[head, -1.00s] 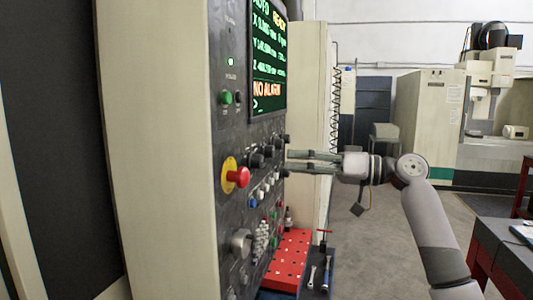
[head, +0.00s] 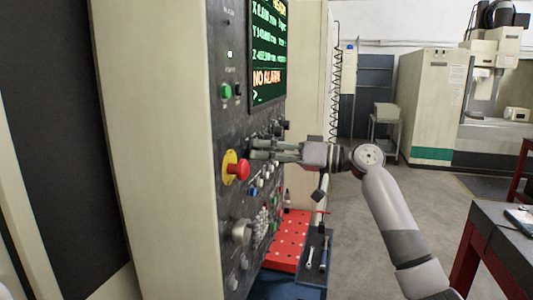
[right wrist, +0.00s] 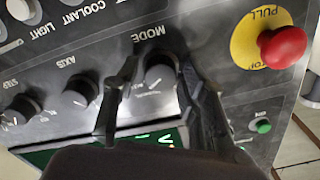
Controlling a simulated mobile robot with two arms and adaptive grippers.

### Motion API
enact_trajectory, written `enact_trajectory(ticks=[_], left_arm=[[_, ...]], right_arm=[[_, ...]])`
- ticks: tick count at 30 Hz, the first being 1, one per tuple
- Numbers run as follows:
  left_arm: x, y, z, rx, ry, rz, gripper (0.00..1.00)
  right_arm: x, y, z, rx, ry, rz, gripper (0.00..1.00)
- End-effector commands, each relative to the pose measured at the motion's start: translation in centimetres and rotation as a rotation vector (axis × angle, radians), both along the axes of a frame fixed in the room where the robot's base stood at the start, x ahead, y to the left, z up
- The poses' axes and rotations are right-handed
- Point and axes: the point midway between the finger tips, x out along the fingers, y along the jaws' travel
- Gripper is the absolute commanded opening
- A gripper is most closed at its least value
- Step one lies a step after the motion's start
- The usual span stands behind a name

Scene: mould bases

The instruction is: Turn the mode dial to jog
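The mode dial (right wrist: 160,72) is a round black knob below the MODE label, which appears upside down in the right wrist view. My right gripper (right wrist: 158,82) has its two dark fingers spread, one on each side of the dial. A gap shows between the left finger and the knob; the right finger is very close to it, and I cannot tell if it touches. In the head view my right gripper (head: 256,149) reaches in from the right to the panel, and its fingers hide the mode dial there. My left gripper is not in view.
The red emergency stop button (head: 238,169) on its yellow ring is close to the fingers. The axis dial (right wrist: 80,93) and step dial (right wrist: 24,108) sit in the same row. A red perforated tray (head: 287,243) is below the panel.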

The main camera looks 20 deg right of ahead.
Motion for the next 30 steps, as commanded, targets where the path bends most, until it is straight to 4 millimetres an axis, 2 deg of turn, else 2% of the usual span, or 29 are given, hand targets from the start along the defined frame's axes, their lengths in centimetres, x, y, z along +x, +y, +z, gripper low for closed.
enact_trajectory(ticks=[2,16,23,30], left_arm=[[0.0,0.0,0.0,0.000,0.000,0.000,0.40],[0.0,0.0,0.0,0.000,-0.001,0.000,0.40],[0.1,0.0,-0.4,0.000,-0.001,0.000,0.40],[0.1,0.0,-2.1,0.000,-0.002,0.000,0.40]], right_arm=[[0.0,0.0,0.0,0.000,0.000,0.000,0.32],[0.0,0.0,0.0,0.000,0.000,0.000,0.00],[0.0,0.0,-0.1,-0.009,-0.013,0.000,0.00],[0.0,0.0,-0.3,-0.066,-0.101,0.000,0.00]])
